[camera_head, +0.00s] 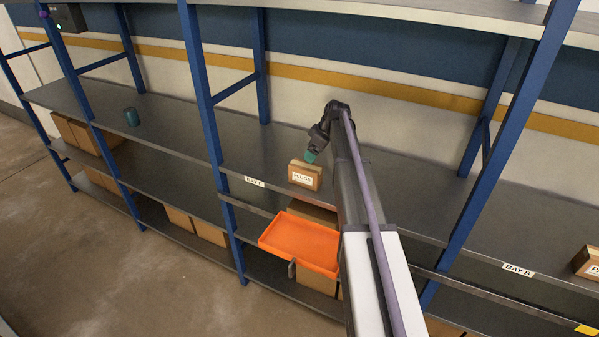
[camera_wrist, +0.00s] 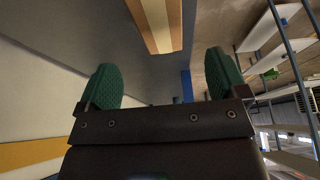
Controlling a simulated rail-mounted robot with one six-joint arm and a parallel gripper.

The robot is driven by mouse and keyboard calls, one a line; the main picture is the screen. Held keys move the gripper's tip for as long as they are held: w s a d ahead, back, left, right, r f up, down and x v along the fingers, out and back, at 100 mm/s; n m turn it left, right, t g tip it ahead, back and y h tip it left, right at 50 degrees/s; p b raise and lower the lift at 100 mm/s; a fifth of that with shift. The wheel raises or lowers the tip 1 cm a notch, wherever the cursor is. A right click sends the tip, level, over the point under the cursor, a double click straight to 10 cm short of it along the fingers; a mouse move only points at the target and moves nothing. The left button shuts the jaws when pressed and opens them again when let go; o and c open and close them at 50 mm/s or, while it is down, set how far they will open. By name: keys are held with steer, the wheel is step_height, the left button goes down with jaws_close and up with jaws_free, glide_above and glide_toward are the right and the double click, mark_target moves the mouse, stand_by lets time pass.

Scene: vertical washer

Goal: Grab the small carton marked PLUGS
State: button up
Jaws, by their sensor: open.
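The small brown carton marked PLUGS (camera_head: 305,175) stands on the shelf near its front edge, by the BAY C label, with its white label facing front. My gripper (camera_head: 311,155), with green fingertips, is just above and behind the carton in the head view. In the wrist view my gripper (camera_wrist: 165,78) is open, with nothing held between its two green fingers. The carton (camera_wrist: 157,22) shows there at the top edge, ahead of the gap between the fingers and partly cut off. Whether any finger touches it cannot be told.
An orange tray (camera_head: 300,242) sticks out below the shelf front. Blue uprights (camera_head: 203,90) stand to the left and right. A teal cup (camera_head: 131,117) stands on the shelf at left. Another labelled carton (camera_head: 588,262) is at far right, past the BAY B label (camera_head: 518,270). The shelf behind is clear.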

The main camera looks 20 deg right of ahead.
mark_target(307, 166)
steer(key=shift+f+b, duration=0.35)
steer(key=shift+f, duration=0.1)
steer(key=b+x, duration=0.4)
steer(key=x, duration=0.1)
steer(key=shift+w+a+f+b, duration=0.15)
steer(key=shift+w+b, duration=0.05)
steer(key=shift+b, duration=0.15)
steer(key=shift+w+a, duration=0.1)
steer(key=b+x, duration=0.4)
steer(key=shift+f, duration=0.4)
steer(key=shift+a+f+b, duration=0.15)
steer(key=shift+f+b, duration=0.15)
steer(key=shift+b, duration=0.25)
steer(key=shift+r, duration=0.3)
steer(key=shift+f, duration=0.25)
steer(key=shift+c, duration=0.3)
